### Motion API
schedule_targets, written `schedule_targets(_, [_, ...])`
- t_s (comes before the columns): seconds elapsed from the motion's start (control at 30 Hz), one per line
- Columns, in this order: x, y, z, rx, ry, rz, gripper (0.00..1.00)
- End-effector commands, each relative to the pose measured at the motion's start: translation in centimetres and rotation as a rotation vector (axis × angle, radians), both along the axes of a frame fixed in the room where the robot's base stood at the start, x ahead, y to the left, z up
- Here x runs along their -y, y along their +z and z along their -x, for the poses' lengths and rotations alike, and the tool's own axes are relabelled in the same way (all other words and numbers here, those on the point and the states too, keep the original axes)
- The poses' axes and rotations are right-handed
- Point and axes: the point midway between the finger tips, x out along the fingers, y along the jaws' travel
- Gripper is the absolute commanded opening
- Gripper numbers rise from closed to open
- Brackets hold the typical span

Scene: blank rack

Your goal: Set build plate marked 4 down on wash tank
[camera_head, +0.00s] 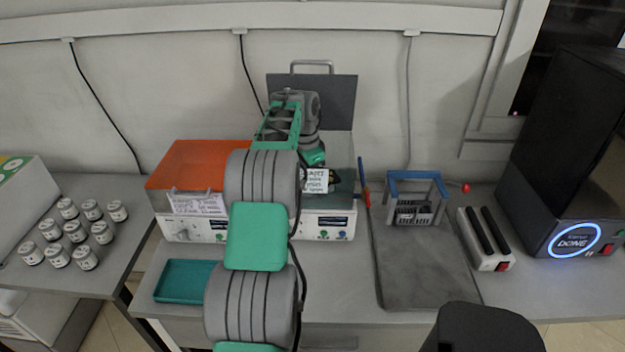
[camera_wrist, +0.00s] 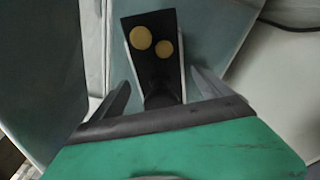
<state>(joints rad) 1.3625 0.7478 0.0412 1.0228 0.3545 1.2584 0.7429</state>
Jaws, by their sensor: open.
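The unit that looks like the wash tank (camera_head: 328,226) stands at the middle back, a white-fronted box with knobs and a display. An upright grey panel with a handle (camera_head: 340,95) rises behind it. My gripper (camera_head: 318,172) is over this tank; its fingers are mostly hidden there by my arm. In the wrist view my gripper (camera_wrist: 163,92) is open, with its fingers on either side of a dark piece (camera_wrist: 150,70) bearing two tan discs. This may be part of the build plate; no number 4 is readable. Contact with the fingers cannot be told.
An orange-covered unit (camera_head: 198,163) adjoins the tank on the left. A teal tray (camera_head: 185,281) lies in front. To the right are a grey mat (camera_head: 425,270), a blue frame (camera_head: 416,176), and a black machine (camera_head: 570,150) showing DONE. Several white jars (camera_head: 74,231) stand left.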

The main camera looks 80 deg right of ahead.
Motion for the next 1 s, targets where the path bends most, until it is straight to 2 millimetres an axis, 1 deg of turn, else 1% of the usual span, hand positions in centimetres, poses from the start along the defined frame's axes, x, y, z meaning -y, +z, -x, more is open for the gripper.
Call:
schedule_targets(0.17, [-0.1, 4.3, -0.5, 0.002, 0.000, 0.007, 0.89])
schedule_targets(0.3, [-0.5, 8.5, -0.8, 0.002, -0.001, 0.004, 0.89])
schedule_targets(0.4, [-0.7, 10.5, -1.0, 0.001, 0.000, 0.002, 0.89])
schedule_targets(0.53, [-0.8, 11.6, -1.1, 0.001, 0.000, 0.001, 0.89])
schedule_targets(0.87, [-0.9, 11.6, -1.2, 0.000, 0.001, 0.002, 0.89])
schedule_targets(0.97, [-1.3, 12.4, -2.2, -0.001, 0.034, 0.008, 0.89])
schedule_targets(1.0, [-1.7, 13.0, -3.3, -0.004, 0.069, 0.012, 0.89])
